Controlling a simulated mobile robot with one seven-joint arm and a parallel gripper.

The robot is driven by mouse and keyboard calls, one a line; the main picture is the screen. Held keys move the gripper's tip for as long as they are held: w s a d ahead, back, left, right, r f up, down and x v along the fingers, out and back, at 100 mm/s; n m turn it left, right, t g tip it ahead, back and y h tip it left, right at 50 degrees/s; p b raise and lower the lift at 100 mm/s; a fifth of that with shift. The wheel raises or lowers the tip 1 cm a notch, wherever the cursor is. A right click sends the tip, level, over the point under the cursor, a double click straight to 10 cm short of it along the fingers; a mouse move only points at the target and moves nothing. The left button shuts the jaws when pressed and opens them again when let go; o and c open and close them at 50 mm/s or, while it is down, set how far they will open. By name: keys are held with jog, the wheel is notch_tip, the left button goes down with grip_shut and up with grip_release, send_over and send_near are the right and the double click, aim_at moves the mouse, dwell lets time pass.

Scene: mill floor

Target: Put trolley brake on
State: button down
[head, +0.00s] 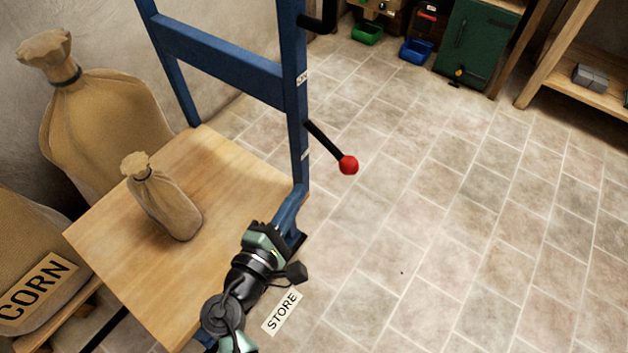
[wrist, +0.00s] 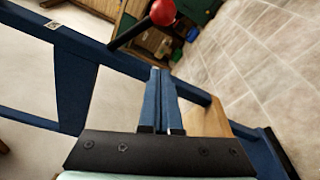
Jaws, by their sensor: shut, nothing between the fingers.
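The trolley has a blue frame (head: 230,75) and a wooden deck (head: 105,235). Its brake lever, a black rod (head: 322,139) with a red ball knob (head: 348,165), juts from the right upright and slopes down to the right. In the wrist view the red knob (wrist: 163,12) shows at the top, beyond the fingertips. My gripper (head: 298,192) is near the foot of that upright, below and left of the knob. In the wrist view its blue fingers (wrist: 160,75) are together with nothing between them, apart from the knob. Small labels sit on the upright; their text is unreadable.
A small tied sack (head: 165,200) stands on the deck. A large sack (head: 110,125) and a CORN sack (head: 35,265) are at left. A STORE label (head: 282,311) shows below my gripper. A green cabinet (head: 478,42) and wooden shelf (head: 580,75) stand behind. Floor at right is clear.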

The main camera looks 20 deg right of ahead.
aim_at(330, 146)
jog(key=w+d+b, duration=0.2)
jog(key=w+d, duration=0.1)
jog(key=d, duration=0.5)
jog(key=shift+w+r, duration=0.35)
jog(key=shift+r, duration=0.1)
jog(key=shift+s+d+r+n+p, duration=0.15)
jog(key=shift+r+n+p, duration=0.15)
jog(key=shift+p, duration=0.4)
